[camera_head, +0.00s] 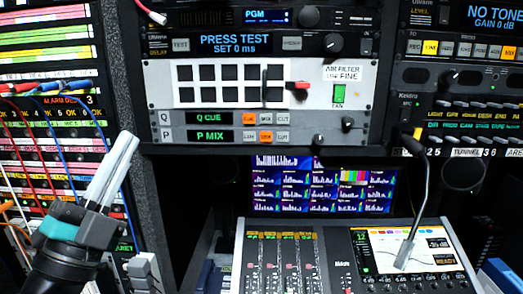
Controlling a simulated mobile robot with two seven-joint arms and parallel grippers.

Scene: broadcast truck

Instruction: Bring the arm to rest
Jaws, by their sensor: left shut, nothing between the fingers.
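My left gripper (112,170) shows in the lower left of the head view, with its fingers pointing up and slightly right. Its pale fingers are together and hold nothing. The black wrist with a teal band (62,224) is below them. The gripper stands in front of the patch bay at the left, and it is apart from the rack panels in the middle. Whether it touches the patch bay or its cables cannot be told. My right gripper cannot be made out in this view.
A patch bay (45,56) with hanging cables is at the left. Below are a multi-picture screen (372,192) and a mixing console (300,236). A gooseneck microphone (409,212) hangs in front of the console.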

